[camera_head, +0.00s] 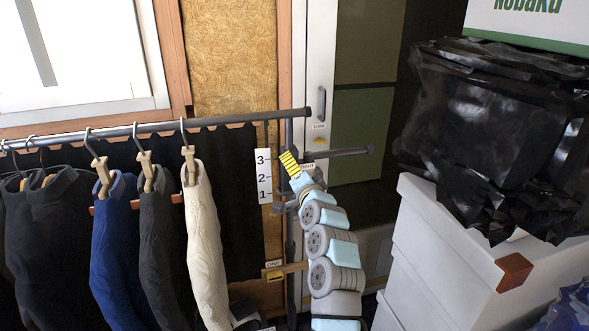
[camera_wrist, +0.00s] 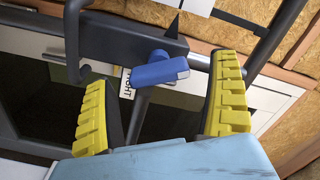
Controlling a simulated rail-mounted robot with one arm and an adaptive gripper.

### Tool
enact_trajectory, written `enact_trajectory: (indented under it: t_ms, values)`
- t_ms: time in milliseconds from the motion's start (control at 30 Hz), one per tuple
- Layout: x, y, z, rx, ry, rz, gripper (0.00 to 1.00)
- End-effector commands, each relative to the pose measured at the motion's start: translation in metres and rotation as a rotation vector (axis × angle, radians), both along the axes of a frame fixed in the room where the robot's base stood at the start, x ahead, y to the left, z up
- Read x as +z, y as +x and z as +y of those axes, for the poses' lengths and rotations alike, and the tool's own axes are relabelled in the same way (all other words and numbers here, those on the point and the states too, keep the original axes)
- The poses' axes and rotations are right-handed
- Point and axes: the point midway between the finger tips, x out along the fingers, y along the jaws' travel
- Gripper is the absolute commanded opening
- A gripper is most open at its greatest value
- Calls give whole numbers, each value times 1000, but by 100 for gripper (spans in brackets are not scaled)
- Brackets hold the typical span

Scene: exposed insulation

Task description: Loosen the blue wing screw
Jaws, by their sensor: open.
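The blue wing screw (camera_wrist: 158,72) shows in the wrist view on the underside of a dark grey bar (camera_wrist: 120,38), with its handle lying roughly sideways. My gripper (camera_wrist: 162,82) is open, with one yellow ribbed finger pad to the left of the screw and one to the right. There is a gap on both sides, and neither pad visibly touches it. In the head view my gripper (camera_head: 289,163) is beside the upright of the clothes rack, near the short horizontal bar (camera_head: 338,153). The screw cannot be made out there.
Several garments hang from the rail (camera_head: 150,123) at left. A white strip numbered 3, 2, 1 (camera_head: 263,176) is left of my gripper. White boxes (camera_head: 455,255) topped with black plastic (camera_head: 480,120) stand at right. Exposed insulation (camera_head: 230,60) is behind.

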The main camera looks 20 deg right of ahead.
Motion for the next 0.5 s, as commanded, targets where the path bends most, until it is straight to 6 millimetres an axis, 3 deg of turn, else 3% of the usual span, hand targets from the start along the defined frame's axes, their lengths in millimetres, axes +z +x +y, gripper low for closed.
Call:
enact_trajectory:
  t_ms: [500]
  values:
    - [-3, -49, 4, -1, -2, 4, 91]
